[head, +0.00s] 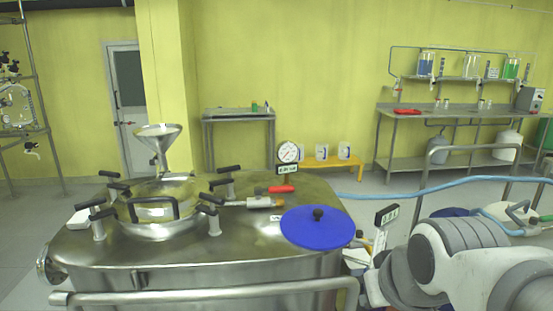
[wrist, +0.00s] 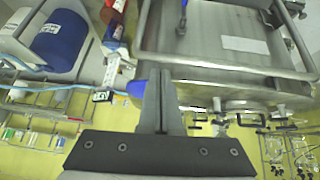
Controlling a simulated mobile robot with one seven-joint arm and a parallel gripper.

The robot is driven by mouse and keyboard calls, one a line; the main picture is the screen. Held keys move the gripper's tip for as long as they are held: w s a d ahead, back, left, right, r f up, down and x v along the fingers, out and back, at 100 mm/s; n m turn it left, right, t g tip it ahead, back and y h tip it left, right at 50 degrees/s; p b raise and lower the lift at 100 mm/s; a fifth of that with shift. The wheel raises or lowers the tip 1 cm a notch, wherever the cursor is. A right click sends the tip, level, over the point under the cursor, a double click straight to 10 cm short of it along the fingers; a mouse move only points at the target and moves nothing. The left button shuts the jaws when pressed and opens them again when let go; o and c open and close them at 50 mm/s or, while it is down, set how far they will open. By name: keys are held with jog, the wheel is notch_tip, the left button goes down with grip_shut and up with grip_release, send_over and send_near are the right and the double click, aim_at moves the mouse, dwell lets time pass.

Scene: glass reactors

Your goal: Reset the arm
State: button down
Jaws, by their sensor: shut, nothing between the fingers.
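My gripper (wrist: 160,78) shows in the wrist view with its two dark fingers together and nothing between them. The wrist picture is upside down, with the steel reactor (wrist: 225,45) and its rail beyond the fingers. The fingertips appear apart from the vessel, though the exact gap cannot be told. In the head view my white and grey arm (head: 470,262) fills the lower right, beside the reactor (head: 100,248). The gripper itself is not visible there.
The reactor top carries a blue lid (head: 300,228), a funnel (head: 158,135), a gauge (head: 288,151), a red-handled valve (head: 280,189) and clamp handles. A steel rail (head: 210,290) runs along its front. A blue hose (head: 420,187) crosses behind my arm. A bench (head: 440,115) stands at the back right.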

jog(key=s+m+g, duration=0.1)
jog(key=s, duration=0.5)
notch_tip(320, 180, up, 16)
jog(key=p, duration=1.6)
jog(key=shift+a+p, duration=0.3)
jog(key=shift+p, duration=0.1)
